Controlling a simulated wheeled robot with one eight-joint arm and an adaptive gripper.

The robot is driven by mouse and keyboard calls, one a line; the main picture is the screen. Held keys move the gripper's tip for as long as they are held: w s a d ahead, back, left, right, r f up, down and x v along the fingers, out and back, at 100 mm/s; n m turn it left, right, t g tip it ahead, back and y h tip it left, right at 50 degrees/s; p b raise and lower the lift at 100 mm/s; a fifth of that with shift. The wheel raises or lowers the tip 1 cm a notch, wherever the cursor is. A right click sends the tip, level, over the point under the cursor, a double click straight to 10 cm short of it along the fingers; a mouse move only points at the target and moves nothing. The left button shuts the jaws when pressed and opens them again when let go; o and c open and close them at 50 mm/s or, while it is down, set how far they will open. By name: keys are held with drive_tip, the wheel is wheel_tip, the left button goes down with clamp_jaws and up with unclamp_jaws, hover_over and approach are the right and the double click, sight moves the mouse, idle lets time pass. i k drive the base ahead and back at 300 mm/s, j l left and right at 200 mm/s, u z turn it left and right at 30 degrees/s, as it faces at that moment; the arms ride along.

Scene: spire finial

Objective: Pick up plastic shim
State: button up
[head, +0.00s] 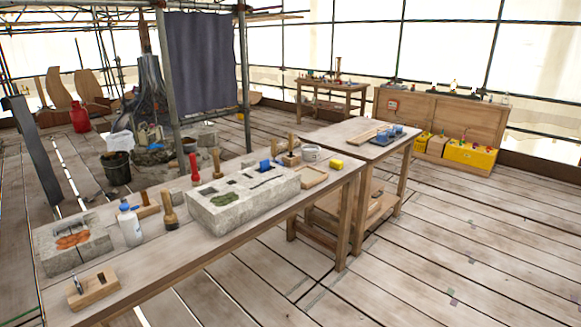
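I cannot tell for certain which thing is the plastic shim. Small blue pieces (388,132) lie on a dark tray or mat on the farther wooden table (338,130). My gripper is not in view.
The near bench also holds a white bottle (131,226), a mallet (169,212), a second stone (73,246) and a wooden block (94,290). A wooden cabinet (440,112) and yellow boxes (470,154) stand at the back right. The plank floor (450,240) at right is open.

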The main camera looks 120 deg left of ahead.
sight(264, 165)
drive_tip(key=u, duration=4)
drive_tip(key=i+l, duration=0.45)
drive_tip(key=i+l+z, duration=0.1)
drive_tip(key=i+l, duration=0.35)
drive_tip(key=i, duration=0.25)
drive_tip(key=i+l, duration=0.45)
drive_tip(key=i+l+z, duration=0.1)
drive_tip(key=i+l, duration=0.3)
drive_tip(key=i, duration=0.3)
